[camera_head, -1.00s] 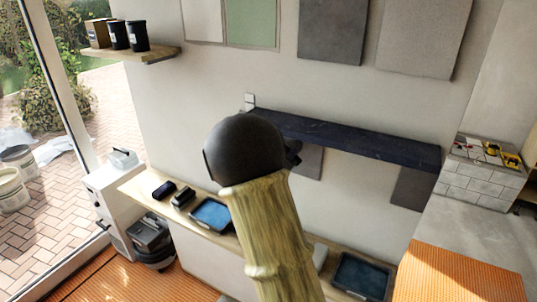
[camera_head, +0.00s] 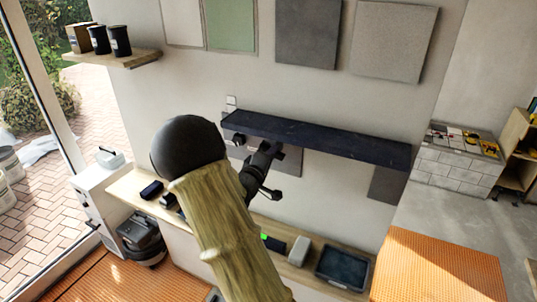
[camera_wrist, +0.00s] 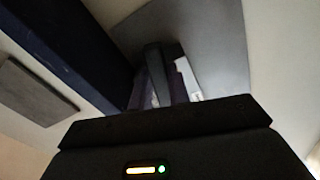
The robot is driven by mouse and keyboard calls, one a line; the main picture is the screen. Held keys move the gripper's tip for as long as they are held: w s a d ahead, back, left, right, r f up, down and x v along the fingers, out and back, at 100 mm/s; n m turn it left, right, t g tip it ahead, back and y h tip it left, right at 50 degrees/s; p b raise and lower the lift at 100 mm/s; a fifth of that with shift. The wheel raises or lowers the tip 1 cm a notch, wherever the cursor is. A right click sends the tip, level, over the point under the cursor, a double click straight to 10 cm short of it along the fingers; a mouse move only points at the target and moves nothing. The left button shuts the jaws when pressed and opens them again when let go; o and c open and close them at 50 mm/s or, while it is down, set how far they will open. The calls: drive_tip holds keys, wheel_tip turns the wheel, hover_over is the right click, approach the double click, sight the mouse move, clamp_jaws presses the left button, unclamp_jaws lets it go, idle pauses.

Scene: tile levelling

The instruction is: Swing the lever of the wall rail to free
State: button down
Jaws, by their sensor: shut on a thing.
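The wall rail (camera_head: 330,138) is a long dark beam fixed along the wall. In the wrist view its dark side (camera_wrist: 60,45) runs up the left. My gripper (camera_head: 270,149) is just below the rail, left of its middle, in front of a grey panel. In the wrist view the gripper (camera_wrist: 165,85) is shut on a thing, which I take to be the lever. The fingers hide most of it, so its exact angle cannot be told. My arm covers part of the head view.
A wooden shelf below holds a blue-lined tray (camera_head: 342,268), a grey block (camera_head: 300,250) and small dark items (camera_head: 151,190). A small dark fitting (camera_head: 238,140) sits under the rail's left end. Wall panels (camera_head: 392,40) hang above.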

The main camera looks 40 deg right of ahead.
drive_tip(key=c, duration=1.3)
unclamp_jaws()
drive_tip(key=shift+a, duration=0.1)
drive_tip(key=b+v, duration=0.5)
drive_tip(key=v, duration=1.2)
drive_tip(key=shift+a, duration=0.15)
